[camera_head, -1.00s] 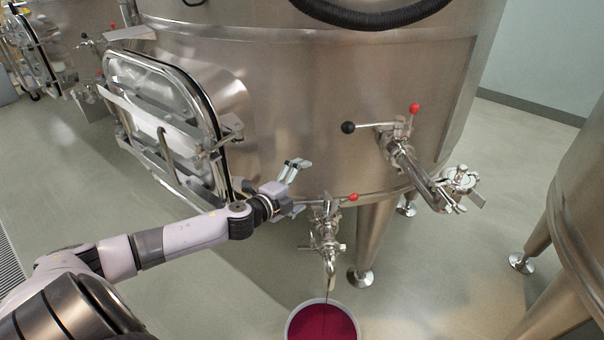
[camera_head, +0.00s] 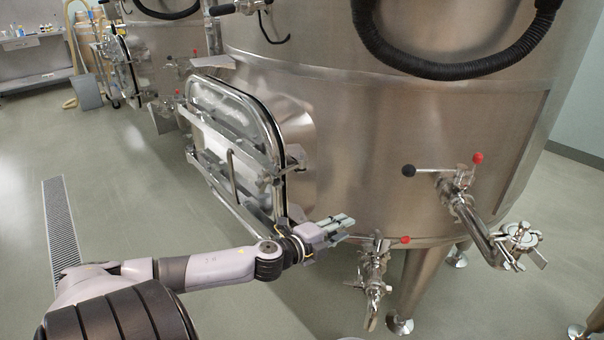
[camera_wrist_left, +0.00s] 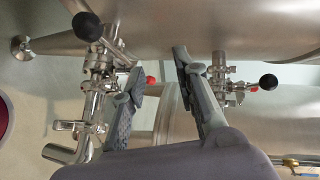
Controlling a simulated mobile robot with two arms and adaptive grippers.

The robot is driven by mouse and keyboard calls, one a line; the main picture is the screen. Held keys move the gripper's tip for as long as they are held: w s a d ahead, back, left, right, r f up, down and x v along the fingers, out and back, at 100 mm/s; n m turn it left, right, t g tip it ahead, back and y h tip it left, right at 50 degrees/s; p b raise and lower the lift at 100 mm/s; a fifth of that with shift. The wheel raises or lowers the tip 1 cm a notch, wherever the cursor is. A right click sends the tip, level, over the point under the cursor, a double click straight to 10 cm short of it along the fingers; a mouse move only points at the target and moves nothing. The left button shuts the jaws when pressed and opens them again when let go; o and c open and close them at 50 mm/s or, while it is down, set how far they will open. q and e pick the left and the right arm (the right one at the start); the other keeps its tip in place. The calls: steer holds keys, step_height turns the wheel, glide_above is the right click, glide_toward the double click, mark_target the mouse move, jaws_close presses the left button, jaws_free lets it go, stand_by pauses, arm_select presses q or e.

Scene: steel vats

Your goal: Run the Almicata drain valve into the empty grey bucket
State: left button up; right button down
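The drain valve (camera_head: 374,272) hangs low on the steel vat, its spout pointing down. A red-tipped lever (camera_head: 405,240) shows at its top. My left gripper (camera_head: 338,227) is just left of this valve, apart from its body. In the left wrist view the fingers (camera_wrist_left: 155,62) are spread with a gap and nothing gripped. There the valve (camera_wrist_left: 97,85) lies left of the fingers, and a red ball (camera_wrist_left: 150,80) shows beside the left finger. The bucket is nearly out of view; dark red contents (camera_wrist_left: 2,116) show at the wrist view's left edge. My right gripper is not in view.
A higher valve (camera_head: 462,190) with black and red knobs juts from the vat (camera_head: 370,130) on the right. A hinged hatch (camera_head: 235,145) is left of the gripper. Vat legs (camera_head: 422,280) stand below. Floor at left is clear around a drain grate (camera_head: 60,220).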

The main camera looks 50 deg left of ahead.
arm_select(q)
steer(key=p+v, duration=0.4)
steer(key=v, duration=0.9)
steer(key=shift+s+d+f, duration=0.3)
steer(key=shift+s+d, duration=0.2)
steer(key=shift+d, duration=0.25)
steer(key=shift+p, duration=0.35)
steer(key=shift+c, duration=0.2)
